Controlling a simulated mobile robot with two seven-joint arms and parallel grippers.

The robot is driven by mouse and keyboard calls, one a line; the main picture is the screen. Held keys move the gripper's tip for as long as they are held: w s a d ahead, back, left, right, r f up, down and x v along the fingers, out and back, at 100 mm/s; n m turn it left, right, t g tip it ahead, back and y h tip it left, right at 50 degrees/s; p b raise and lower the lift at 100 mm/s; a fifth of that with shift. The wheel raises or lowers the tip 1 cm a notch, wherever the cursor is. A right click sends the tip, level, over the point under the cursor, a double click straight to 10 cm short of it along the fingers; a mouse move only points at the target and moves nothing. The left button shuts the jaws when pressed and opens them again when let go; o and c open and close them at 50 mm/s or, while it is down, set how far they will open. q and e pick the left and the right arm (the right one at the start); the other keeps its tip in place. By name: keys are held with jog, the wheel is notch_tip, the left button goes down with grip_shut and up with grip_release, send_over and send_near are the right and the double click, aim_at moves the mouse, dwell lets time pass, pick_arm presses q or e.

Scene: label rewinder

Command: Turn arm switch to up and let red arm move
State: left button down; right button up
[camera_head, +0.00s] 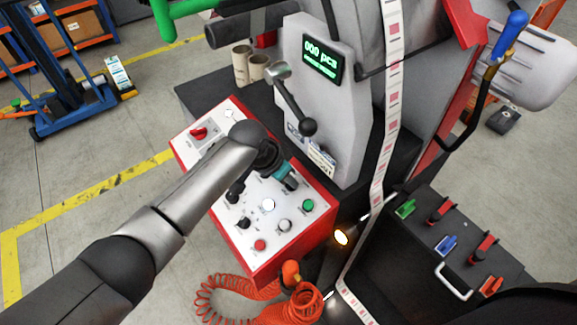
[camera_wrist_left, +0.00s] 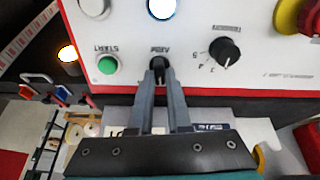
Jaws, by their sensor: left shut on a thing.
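The arm switch (camera_wrist_left: 158,64) is a small black knob under the label ARM on the white control panel (camera_wrist_left: 200,72). In the left wrist view my left gripper (camera_wrist_left: 160,76) has its two fingers closed around this knob. In the head view my left gripper (camera_head: 291,181) is over the panel (camera_head: 252,236), and the switch is hidden there behind it. The exact setting of the switch is hard to read between the fingers. A red part (camera_head: 464,22) shows at the machine's upper right; I cannot tell if it is the red arm. My right gripper is not in view.
A green START button (camera_wrist_left: 107,65), a lit white button (camera_wrist_left: 161,8) and a black dial (camera_wrist_left: 224,52) are close to the fingers. A coiled orange hose (camera_head: 225,300) hangs in front.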

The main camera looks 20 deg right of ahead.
pick_arm(q)
jog(key=shift+r+n+p, duration=0.2)
jog(key=shift+n+p, duration=0.9)
jog(key=shift+n, duration=0.1)
jog(key=shift+f+n+t+p, duration=0.1)
jog(key=shift+n+t+p, duration=0.2)
jog(key=shift+n+p, duration=0.6)
jog(key=shift+n, duration=0.3)
jog(key=c, duration=0.9)
grip_release()
jog(key=shift+o, duration=0.2)
jog(key=shift+s+a+r, duration=0.1)
jog(key=shift+a+r, duration=0.1)
jog(key=shift+r, duration=0.25)
jog(key=p+v, duration=0.3)
jog(key=v, duration=1.1)
jog(key=shift+d+r+p, duration=0.15)
jog(key=shift+d+p, duration=0.05)
jog(key=shift+p, duration=0.1)
jog(key=shift+s, duration=0.1)
